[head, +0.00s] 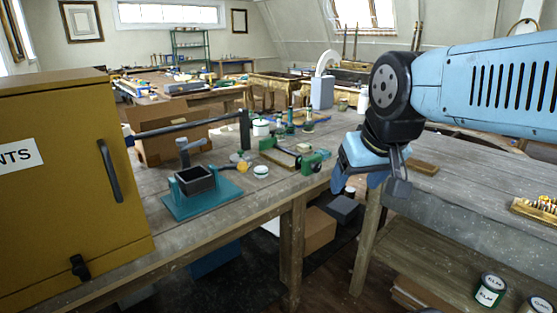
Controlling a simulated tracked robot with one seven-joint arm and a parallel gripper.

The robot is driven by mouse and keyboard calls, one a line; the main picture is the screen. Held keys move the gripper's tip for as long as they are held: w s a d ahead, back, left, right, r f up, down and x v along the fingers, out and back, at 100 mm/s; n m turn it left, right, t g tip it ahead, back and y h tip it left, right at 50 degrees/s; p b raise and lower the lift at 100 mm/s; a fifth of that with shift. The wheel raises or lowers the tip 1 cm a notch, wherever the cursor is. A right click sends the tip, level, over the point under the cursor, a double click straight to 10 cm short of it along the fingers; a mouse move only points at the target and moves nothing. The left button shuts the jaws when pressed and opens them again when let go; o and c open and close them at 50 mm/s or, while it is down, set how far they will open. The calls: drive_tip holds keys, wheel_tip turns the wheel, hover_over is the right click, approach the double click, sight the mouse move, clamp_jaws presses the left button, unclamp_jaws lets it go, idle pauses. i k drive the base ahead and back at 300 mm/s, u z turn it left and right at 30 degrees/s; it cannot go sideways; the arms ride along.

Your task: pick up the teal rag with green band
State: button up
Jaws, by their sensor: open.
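My gripper (369,178) hangs at the end of my light blue arm, right of centre in the head view. It points down over the gap between the left workbench and the right bench. Its jaws are open, and I see nothing held between them. I cannot make out a teal rag with a green band in this view. It may be hidden or too small to tell.
The left workbench (235,213) bears a teal-based press (203,197), a green vise (312,162) and small jars. A mustard cabinet (70,205) stands at left. Paint tins (489,291) stand below.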

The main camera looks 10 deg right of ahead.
sight(326, 154)
drive_tip(key=z, duration=0.65)
drive_tip(key=i, duration=1.2)
drive_tip(key=u, duration=0.45)
